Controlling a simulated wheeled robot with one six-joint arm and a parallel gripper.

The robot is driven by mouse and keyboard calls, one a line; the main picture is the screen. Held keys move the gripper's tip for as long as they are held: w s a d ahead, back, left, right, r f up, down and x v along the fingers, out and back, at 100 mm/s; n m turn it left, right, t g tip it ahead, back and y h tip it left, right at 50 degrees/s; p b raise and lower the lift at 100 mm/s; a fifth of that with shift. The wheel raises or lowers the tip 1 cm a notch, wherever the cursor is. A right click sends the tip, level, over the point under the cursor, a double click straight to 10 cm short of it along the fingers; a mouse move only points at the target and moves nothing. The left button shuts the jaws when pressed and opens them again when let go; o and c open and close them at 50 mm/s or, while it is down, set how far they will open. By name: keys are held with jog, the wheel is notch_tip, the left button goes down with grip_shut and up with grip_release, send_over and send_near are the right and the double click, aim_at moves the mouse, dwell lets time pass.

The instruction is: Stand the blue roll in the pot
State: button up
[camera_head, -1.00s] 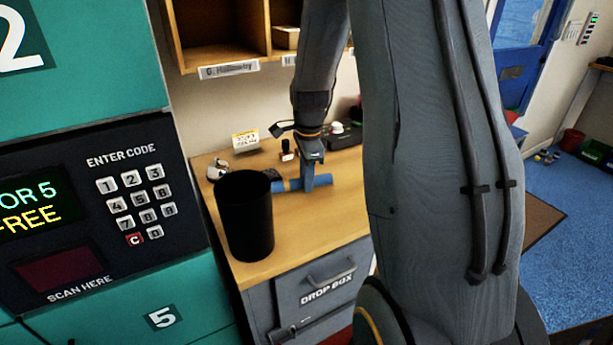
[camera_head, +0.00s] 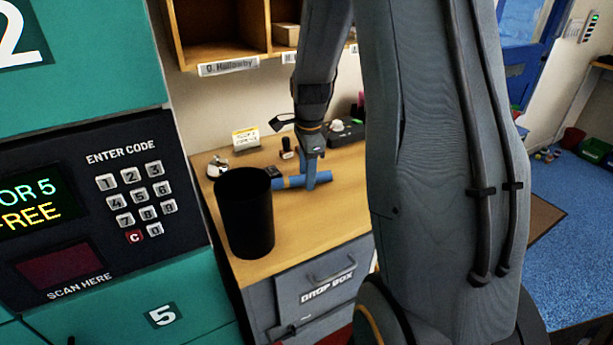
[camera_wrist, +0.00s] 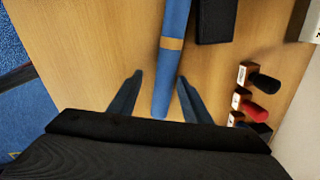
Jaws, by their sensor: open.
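The blue roll (camera_head: 290,182) lies flat on the wooden counter, just right of the black pot. In the wrist view the roll (camera_wrist: 169,69) has a tan band around it. The pot (camera_head: 245,214) is a tall black cylinder standing upright at the counter's front left; its inside is dark. My gripper (camera_head: 311,184) points down at the right part of the roll. In the wrist view my gripper (camera_wrist: 158,80) is open, with one finger on each side of the roll's near end. Whether the fingers touch it I cannot tell.
A dark flat block (camera_wrist: 216,20) lies close beside the roll. Several stamps (camera_wrist: 254,107) stand near the wall. A small sign (camera_head: 246,140) and a white object (camera_head: 217,166) are behind the pot. Wooden shelves (camera_head: 218,54) hang above. The counter's front right is clear.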

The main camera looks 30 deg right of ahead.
notch_tip(320, 180, up, 11)
jog(key=s+b, duration=0.1)
jog(key=b, duration=0.1)
